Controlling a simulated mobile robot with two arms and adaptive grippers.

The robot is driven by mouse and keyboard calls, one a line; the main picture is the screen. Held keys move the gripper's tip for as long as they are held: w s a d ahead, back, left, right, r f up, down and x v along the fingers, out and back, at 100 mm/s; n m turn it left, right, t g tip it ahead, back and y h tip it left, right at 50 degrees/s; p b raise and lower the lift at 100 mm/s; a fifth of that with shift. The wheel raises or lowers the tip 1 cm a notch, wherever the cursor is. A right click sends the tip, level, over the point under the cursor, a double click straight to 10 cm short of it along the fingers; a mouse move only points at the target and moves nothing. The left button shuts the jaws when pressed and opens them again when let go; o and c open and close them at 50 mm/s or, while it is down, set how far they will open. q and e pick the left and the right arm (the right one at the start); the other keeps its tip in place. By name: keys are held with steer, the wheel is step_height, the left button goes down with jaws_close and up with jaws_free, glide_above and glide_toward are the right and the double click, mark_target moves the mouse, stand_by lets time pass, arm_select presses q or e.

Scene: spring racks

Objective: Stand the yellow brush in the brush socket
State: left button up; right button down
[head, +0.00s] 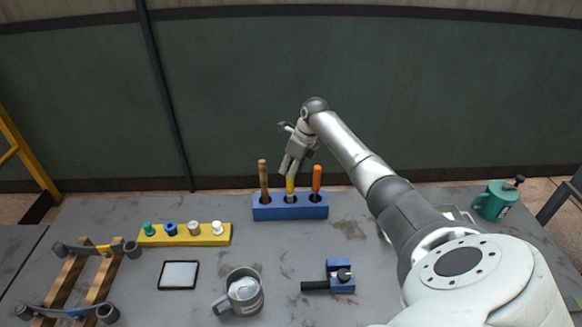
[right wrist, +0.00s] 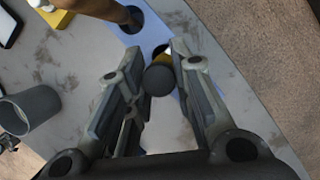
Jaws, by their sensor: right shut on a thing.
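The yellow brush (head: 290,185) is upright at the middle hole of the blue rack (head: 290,212), between a wooden-handled tool and an orange-handled tool. Its lower end is at the hole; how deep it sits cannot be told. My right gripper (head: 287,170) reaches down from above and is shut on the brush's upper part. In the right wrist view, a dark round end (right wrist: 159,80) with yellow (right wrist: 163,59) behind it shows between the fingers, over the blue rack (right wrist: 152,37). My left gripper is not in view.
The wooden-handled tool (head: 263,180) and orange-handled tool (head: 316,179) stand close on either side. A yellow rack (head: 185,240) with several small pegs is at left. A grey mug (head: 240,293), a dark-framed tablet (head: 178,275) and a blue clamp-like block (head: 340,278) lie nearer. A green can (head: 495,201) is at right.

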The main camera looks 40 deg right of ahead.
steer(key=shift+f+b, duration=0.65)
steer(key=shift+f, duration=0.3)
steer(key=c, duration=1.2)
jaws_free()
steer(key=shift+r, duration=0.15)
steer(key=v, duration=1.1)
steer(key=shift+s+d+r, duration=0.1)
steer(key=shift+s+r, duration=0.1)
steer(key=shift+r, duration=0.15)
steer(key=shift+f, duration=0.1)
